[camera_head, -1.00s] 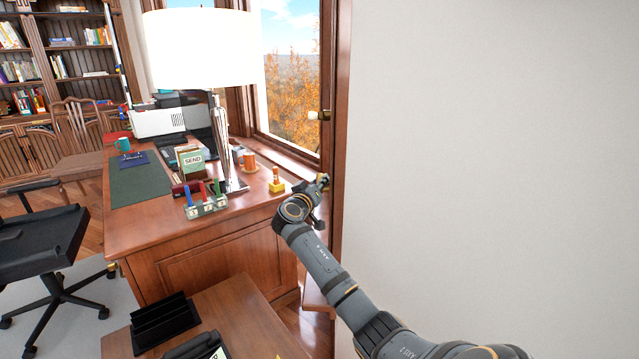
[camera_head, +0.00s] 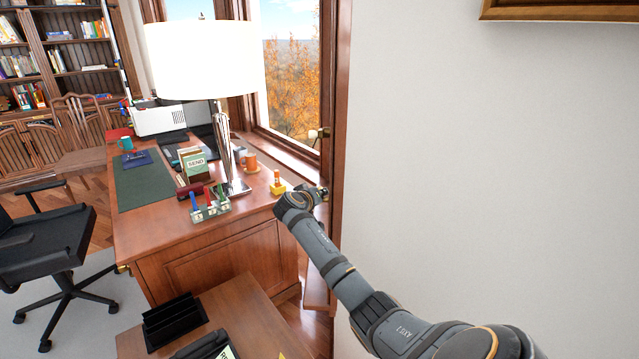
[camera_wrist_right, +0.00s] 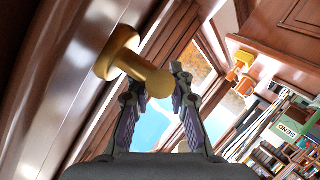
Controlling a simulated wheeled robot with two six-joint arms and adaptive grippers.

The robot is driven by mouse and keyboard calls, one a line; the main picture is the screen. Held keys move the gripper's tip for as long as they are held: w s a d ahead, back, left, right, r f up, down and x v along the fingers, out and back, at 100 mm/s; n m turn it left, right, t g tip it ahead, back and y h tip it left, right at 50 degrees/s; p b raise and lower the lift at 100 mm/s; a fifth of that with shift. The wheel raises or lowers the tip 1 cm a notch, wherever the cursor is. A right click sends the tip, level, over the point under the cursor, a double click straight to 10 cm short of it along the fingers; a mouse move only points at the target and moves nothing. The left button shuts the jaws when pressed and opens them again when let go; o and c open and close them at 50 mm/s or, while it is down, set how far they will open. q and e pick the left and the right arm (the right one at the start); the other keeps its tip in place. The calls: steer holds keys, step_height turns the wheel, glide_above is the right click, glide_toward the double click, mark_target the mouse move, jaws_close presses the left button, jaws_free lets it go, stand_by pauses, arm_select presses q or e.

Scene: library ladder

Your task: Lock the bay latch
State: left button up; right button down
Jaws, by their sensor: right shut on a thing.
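A brass latch knob (camera_wrist_right: 146,74) with a round collar sticks out from the dark wooden window frame (camera_wrist_right: 62,85) in the right wrist view. My right gripper (camera_wrist_right: 158,82) has its fingers on either side of the knob's outer end and is shut on it. In the head view my right gripper (camera_head: 321,193) is at the wooden frame (camera_head: 340,110) beside the window, and my wrist hides most of the held knob. A second small pale knob (camera_head: 318,134) shows higher on that frame, apart from my gripper. My left gripper is in neither view.
A wooden desk (camera_head: 215,250) with a chrome lamp (camera_head: 203,60), a yellow-based stamp (camera_head: 277,186) and an orange mug (camera_head: 249,162) stands left of my arm. A lower table (camera_head: 265,310) is in front. A bare wall (camera_head: 490,160) fills the right side.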

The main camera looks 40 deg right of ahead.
steer(key=shift+r+y+p, duration=0.1)
steer(key=shift+y+p, duration=0.3)
steer(key=shift+p, duration=0.25)
arm_select(q)
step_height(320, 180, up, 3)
steer(key=shift+p, duration=0.35)
arm_select(e)
steer(key=shift+f+g, duration=0.25)
steer(key=shift+g, duration=0.15)
steer(key=c, duration=1.5)
jaws_free()
steer(key=v, duration=1.2)
steer(key=shift+r, duration=0.1)
